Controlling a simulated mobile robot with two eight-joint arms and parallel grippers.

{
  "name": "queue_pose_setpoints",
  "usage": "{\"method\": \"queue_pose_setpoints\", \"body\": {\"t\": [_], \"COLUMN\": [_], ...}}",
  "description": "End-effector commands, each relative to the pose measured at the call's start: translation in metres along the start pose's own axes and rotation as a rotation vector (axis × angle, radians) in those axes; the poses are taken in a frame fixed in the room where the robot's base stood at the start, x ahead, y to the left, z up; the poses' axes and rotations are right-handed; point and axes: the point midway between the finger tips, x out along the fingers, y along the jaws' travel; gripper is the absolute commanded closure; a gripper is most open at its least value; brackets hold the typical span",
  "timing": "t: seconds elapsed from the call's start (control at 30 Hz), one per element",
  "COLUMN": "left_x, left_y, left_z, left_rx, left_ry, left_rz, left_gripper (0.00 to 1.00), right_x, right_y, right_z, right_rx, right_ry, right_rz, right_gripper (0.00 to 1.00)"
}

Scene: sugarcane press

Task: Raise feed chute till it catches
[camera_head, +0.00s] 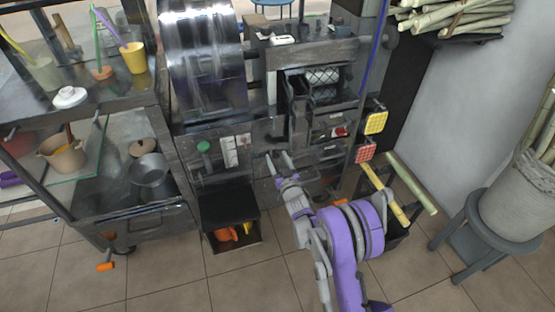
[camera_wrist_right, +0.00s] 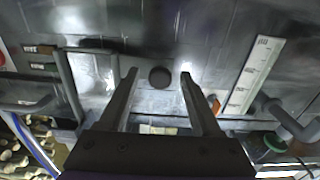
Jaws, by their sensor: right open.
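The sugarcane press (camera_head: 250,140) stands ahead, with textured rollers (camera_head: 322,76) in an opening at its upper right. A grey upright part (camera_head: 299,118) below the rollers looks like the feed chute, but I cannot tell for certain. My right gripper (camera_head: 278,157) is open in front of the press's lower front panel. In the right wrist view, a round dark knob (camera_wrist_right: 160,77) on the metal front shows between the spread fingertips. The fingers are not closed on it, and I cannot tell how far off it is. My left gripper is out of view.
Red and yellow button pads (camera_head: 370,136) stick out at the press's right side. A bin with cane pieces (camera_head: 397,190) stands beside my right arm. A stool with a basket (camera_head: 490,215) is at far right, a shelf cart (camera_head: 120,215) at left.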

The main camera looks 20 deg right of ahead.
Motion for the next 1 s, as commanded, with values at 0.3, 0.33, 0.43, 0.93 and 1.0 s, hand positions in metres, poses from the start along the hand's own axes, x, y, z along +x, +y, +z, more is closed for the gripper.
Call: {"method": "queue_pose_setpoints", "body": {"t": [0.3,0.33,0.43,0.93,1.0], "left_x": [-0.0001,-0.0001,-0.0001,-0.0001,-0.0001], "left_y": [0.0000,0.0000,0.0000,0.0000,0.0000], "left_z": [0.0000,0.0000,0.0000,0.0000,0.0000], "left_rx": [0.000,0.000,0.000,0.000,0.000], "left_ry": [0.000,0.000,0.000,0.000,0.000], "left_rz": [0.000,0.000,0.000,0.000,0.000], "left_gripper": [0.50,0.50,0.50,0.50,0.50], "right_x": [0.0000,-0.0001,-0.0001,-0.0002,-0.0002], "right_y": [0.0000,0.0000,0.0000,0.0002,0.0002], "right_z": [-0.0002,-0.0001,-0.0002,-0.0001,-0.0001], "right_rx": [0.000,0.000,0.000,0.000,0.000], "right_ry": [0.000,0.000,0.000,0.000,0.000], "right_rz": [0.000,0.000,0.000,0.000,0.000], "right_gripper": [0.55,0.60,0.78,1.00,1.00]}}
